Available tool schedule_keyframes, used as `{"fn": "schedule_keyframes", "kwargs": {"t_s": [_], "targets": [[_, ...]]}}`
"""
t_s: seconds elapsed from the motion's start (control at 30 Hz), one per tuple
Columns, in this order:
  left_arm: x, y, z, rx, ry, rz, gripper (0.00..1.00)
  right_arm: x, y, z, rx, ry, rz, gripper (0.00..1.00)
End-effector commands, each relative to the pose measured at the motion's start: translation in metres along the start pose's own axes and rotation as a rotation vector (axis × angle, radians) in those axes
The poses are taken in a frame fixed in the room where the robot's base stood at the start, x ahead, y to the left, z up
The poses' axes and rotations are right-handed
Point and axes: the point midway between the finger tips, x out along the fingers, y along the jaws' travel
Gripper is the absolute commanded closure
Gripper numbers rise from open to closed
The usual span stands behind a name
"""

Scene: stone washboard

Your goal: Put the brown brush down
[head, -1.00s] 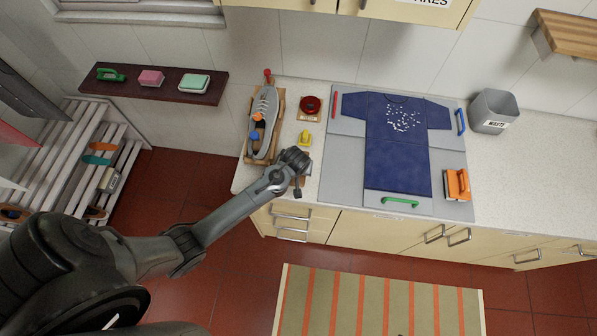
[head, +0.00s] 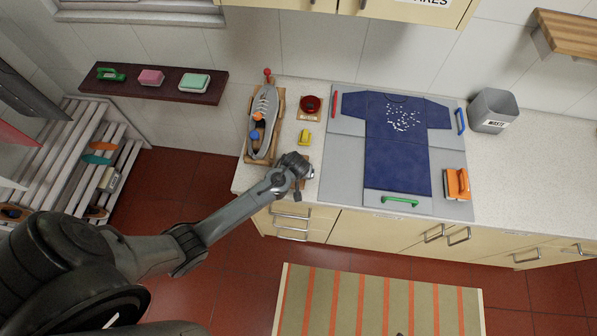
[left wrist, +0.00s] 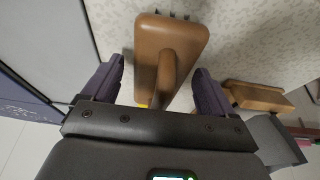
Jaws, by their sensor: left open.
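The brown brush (left wrist: 176,36) is in the left wrist view, a rounded wooden block with a raised handle and some dark bristles at its top edge. It appears to be on the pale speckled counter (left wrist: 232,45). My left gripper (left wrist: 161,72) is open, with one dark finger on each side of the brush handle and gaps between. In the head view my left gripper (head: 298,168) is at the counter's front left, and it hides most of the brush.
A grey shoe on a wooden board (head: 264,122) stands left of the gripper. To the right are a grey board (head: 345,150) with a blue shirt (head: 398,150) and an orange brush (head: 457,184).

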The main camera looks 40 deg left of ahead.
Motion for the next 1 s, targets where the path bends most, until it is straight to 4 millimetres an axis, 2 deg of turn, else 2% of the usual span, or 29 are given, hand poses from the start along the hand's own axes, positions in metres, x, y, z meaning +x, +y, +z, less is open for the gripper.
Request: {"fn": "schedule_keyframes", "kwargs": {"t_s": [0.23, 0.37, 0.8, 1.0], "targets": [[-0.005, 0.000, -0.001, 0.000, 0.001, 0.000, 0.13, -0.001, 0.002, 0.000, -0.007, -0.001, 0.006, 0.57], [-0.018, 0.000, -0.002, 0.001, 0.002, 0.000, 0.13, -0.002, 0.002, 0.000, -0.007, -0.002, 0.006, 0.57], [-0.095, 0.000, -0.002, 0.001, 0.002, 0.001, 0.13, -0.003, 0.001, -0.001, -0.002, -0.001, 0.001, 0.57], [-0.116, 0.000, 0.000, 0.006, 0.000, 0.001, 0.13, -0.003, -0.001, -0.001, 0.001, -0.001, -0.002, 0.57]]}}
